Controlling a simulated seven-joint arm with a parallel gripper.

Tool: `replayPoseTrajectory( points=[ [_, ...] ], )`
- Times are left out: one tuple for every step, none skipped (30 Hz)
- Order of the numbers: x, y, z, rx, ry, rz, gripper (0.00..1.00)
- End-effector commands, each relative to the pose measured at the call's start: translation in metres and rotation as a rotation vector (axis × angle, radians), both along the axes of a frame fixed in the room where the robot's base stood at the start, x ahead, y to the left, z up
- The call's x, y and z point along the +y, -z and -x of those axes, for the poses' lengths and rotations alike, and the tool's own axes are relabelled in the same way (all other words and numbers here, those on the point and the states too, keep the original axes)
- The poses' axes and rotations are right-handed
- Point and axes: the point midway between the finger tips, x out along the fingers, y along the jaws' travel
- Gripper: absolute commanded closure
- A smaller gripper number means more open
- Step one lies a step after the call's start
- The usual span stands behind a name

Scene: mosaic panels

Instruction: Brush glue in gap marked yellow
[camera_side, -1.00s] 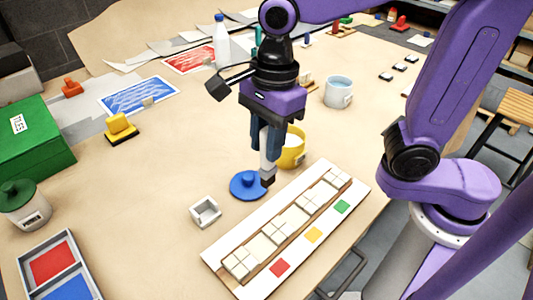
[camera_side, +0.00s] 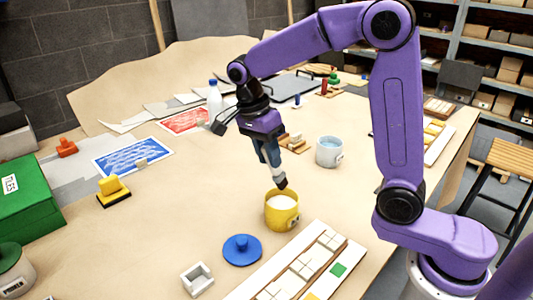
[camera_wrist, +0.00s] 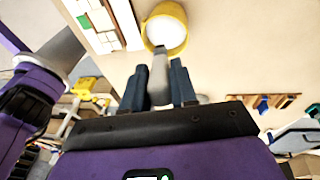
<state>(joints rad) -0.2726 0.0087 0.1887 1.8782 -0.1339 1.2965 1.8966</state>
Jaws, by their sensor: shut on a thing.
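My gripper (camera_side: 266,150) is shut on a brush (camera_side: 276,175) with a pale handle and a dark tip, which hangs tilted over the yellow pot (camera_side: 282,214). The pot holds white glue (camera_side: 281,202). The brush tip is at or just above the pot's far rim; contact is unclear. In the wrist view, the brush (camera_wrist: 160,68) points from between the fingers toward the pot (camera_wrist: 178,44). The long mosaic panel (camera_side: 258,283) lies in front of the pot, with pale tiles and gaps. Its yellow mark (camera_side: 311,296) is barely in view at the bottom edge, beside a green mark (camera_side: 339,269).
A blue lid (camera_side: 242,250) and a small white square holder (camera_side: 197,279) lie left of the panel. A cup of water (camera_side: 329,152) stands behind right. A yellow-handled tool (camera_side: 113,190) and a green box (camera_side: 22,197) are at left.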

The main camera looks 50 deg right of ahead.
Motion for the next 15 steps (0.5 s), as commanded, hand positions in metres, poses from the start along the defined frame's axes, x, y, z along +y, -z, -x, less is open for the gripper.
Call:
replayPoseTrajectory(
  points=[
    [0.000, 0.005, 0.000, 0.001, -0.001, 0.001, 1.00],
    [0.000, 0.008, 0.001, 0.001, -0.001, 0.000, 1.00],
    [0.000, 0.012, 0.001, 0.002, -0.001, 0.001, 1.00],
    [0.000, 0.016, 0.000, 0.002, -0.001, 0.000, 1.00],
    [0.000, 0.019, 0.001, 0.003, -0.001, 0.001, 1.00],
    [0.000, 0.022, 0.000, 0.002, -0.001, 0.000, 1.00],
    [0.000, 0.025, 0.001, 0.001, 0.000, 0.000, 1.00],
    [0.000, 0.028, 0.001, 0.002, 0.000, 0.000, 1.00],
    [0.000, 0.031, 0.001, 0.001, 0.000, 0.000, 1.00],
    [0.000, 0.034, 0.001, 0.001, 0.000, 0.000, 1.00],
    [0.000, 0.036, 0.000, 0.001, 0.000, 0.000, 1.00],
    [0.000, 0.038, 0.000, 0.001, 0.000, 0.000, 1.00],
    [0.000, 0.040, 0.000, 0.000, 0.000, 0.000, 1.00],
    [0.000, 0.042, 0.000, 0.000, 0.000, 0.000, 1.00],
    [0.000, 0.043, 0.000, 0.000, 0.000, 0.000, 1.00]
  ],
)
